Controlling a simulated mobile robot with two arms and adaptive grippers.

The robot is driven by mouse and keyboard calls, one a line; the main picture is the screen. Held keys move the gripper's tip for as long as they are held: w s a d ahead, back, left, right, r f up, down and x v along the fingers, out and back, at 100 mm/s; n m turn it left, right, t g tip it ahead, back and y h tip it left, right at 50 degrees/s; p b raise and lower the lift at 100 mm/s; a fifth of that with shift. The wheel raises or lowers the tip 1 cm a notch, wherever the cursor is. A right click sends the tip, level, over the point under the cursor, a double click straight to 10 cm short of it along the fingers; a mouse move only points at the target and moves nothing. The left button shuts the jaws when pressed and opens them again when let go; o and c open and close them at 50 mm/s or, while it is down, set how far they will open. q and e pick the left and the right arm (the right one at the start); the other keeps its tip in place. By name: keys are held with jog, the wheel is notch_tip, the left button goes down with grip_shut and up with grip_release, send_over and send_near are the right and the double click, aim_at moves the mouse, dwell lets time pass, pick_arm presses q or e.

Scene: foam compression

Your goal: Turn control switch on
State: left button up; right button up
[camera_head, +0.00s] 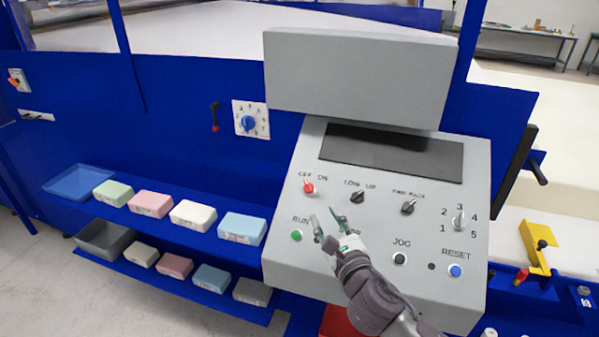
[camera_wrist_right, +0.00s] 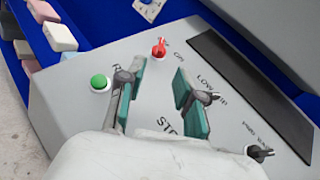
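The control switch is a red knob (camera_head: 308,187) under the OFF and ON labels, at the upper left of the grey control panel (camera_head: 400,275). In the right wrist view the red knob (camera_wrist_right: 159,48) shows ahead of the fingertips, between their lines and apart from them. My right gripper (camera_head: 326,220) is over the panel, below and slightly right of the knob in the head view. Its two green-padded fingers (camera_wrist_right: 160,80) are spread open with nothing between them. My left gripper is in neither view.
A green RUN button (camera_head: 296,235) lies left of the gripper. Dark knobs for LOW/UP (camera_head: 358,195) and FWD/BACK (camera_head: 408,206) sit to the right. A dark screen (camera_head: 390,153) is above. Shelves with foam blocks (camera_head: 193,214) stand to the left.

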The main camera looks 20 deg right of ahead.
jog(key=shift+w, duration=0.35)
jog(key=p, duration=0.2)
send_near(308, 186)
jog(key=w, duration=0.1)
jog(key=w+r, duration=0.1)
jog(key=shift+w, duration=0.3)
jog(key=w, duration=0.4)
jog(key=shift+a+f+p, duration=0.1)
jog(key=shift+f+p, duration=0.2)
jog(key=w, duration=0.3)
jog(key=shift+w, duration=0.3)
jog(key=shift+w+f, duration=0.1)
jog(key=shift+w, duration=0.05)
jog(key=shift+c, duration=0.5)
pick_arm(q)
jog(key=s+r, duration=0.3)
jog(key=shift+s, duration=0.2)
pick_arm(e)
grip_shut()
